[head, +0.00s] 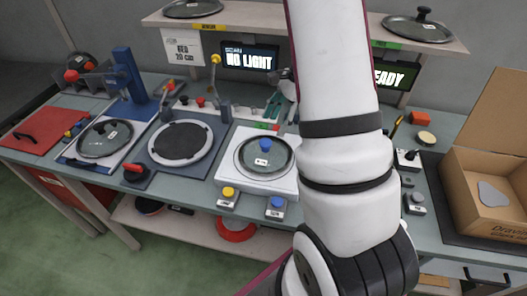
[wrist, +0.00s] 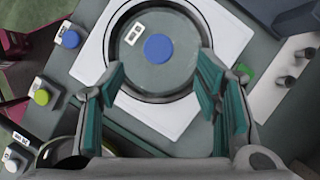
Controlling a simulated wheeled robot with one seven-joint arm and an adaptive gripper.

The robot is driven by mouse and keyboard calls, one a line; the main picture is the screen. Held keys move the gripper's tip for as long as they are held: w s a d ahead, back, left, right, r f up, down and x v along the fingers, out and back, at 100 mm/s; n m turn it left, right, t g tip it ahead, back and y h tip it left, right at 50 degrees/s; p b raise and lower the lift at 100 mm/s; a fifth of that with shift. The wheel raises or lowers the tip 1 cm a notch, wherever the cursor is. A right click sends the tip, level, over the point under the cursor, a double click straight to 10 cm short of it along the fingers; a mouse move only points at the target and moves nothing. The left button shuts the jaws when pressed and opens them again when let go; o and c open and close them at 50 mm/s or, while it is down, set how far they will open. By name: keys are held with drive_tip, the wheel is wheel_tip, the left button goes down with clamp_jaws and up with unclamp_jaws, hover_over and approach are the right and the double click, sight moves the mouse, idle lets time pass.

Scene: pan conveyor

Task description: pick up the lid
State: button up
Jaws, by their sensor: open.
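A round glass lid with a dark rim, a white label and a blue knob (head: 265,145) lies on a white square plate (head: 230,178) in the middle of the bench. In the wrist view the same lid (wrist: 185,72) is at the upper middle, its blue knob (wrist: 158,48) beyond the fingertips. My gripper (wrist: 162,82) is open, with teal finger pads spread wide on either side and nothing between them. The fingers are apart from the knob; their height above the lid is hard to tell. In the head view my arm hides most of the gripper.
Other lids sit on the left station (head: 92,146), the left shelf (head: 192,8) and the right shelf (head: 420,31). Yellow (head: 228,193) and blue (head: 276,203) button boxes stand before the plate. An open cardboard box (head: 475,205) is at right. A screen (head: 249,58) reads "NO LIGHT".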

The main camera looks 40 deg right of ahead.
sight(266, 142)
drive_tip(key=p+x, duration=0.1)
drive_tip(key=x, duration=0.7)
drive_tip(key=shift+a+f, duration=0.15)
drive_tip(key=shift+a, duration=0.1)
clamp_jaws()
